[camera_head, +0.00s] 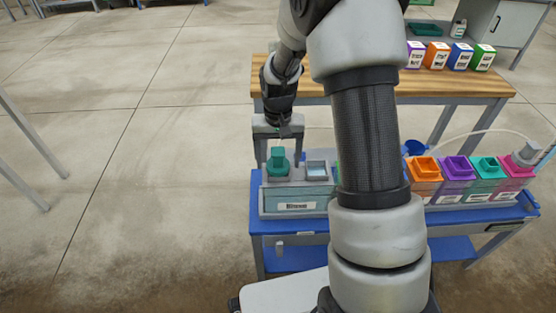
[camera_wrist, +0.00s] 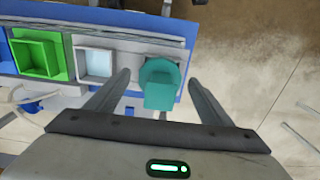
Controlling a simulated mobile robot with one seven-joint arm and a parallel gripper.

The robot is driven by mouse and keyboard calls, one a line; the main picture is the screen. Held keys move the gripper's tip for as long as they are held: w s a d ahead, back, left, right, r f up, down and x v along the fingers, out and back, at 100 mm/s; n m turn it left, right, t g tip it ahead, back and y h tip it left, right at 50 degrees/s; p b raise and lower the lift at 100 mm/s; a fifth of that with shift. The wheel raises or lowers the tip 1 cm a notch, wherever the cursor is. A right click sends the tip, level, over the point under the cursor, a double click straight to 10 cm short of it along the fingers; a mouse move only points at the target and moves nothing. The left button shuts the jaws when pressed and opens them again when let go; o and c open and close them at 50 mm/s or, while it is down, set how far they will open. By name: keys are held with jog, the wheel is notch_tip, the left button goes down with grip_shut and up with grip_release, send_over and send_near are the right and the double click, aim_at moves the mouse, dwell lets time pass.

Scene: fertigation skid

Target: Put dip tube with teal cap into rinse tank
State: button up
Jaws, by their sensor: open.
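The teal cap of the dip tube (camera_head: 278,162) stands upright at the left end of the rinse tank (camera_head: 290,207), a grey-teal box whose label seems to read Rinse. In the wrist view the teal cap (camera_wrist: 160,85) sits between my two spread fingers, apart from both. The tube below the cap is hidden, so its depth cannot be told. My gripper (camera_head: 278,131) is open above and around the cap; it also shows in the wrist view (camera_wrist: 159,79). A pale square opening (camera_head: 317,169) lies just right of the cap.
Orange (camera_head: 424,167), purple (camera_head: 459,168), teal (camera_head: 489,167) and pink tanks (camera_head: 514,176) line the blue cart's right side. A white capped fitting with a hose (camera_head: 527,152) stands at the pink one. My arm hides the middle. A wooden table (camera_head: 470,87) with several coloured boxes stands behind.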

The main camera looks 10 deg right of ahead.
notch_tip(320, 180, up, 16)
jog(key=p, duration=0.4)
jog(key=shift+r, duration=0.25)
jog(key=shift+r, duration=0.1)
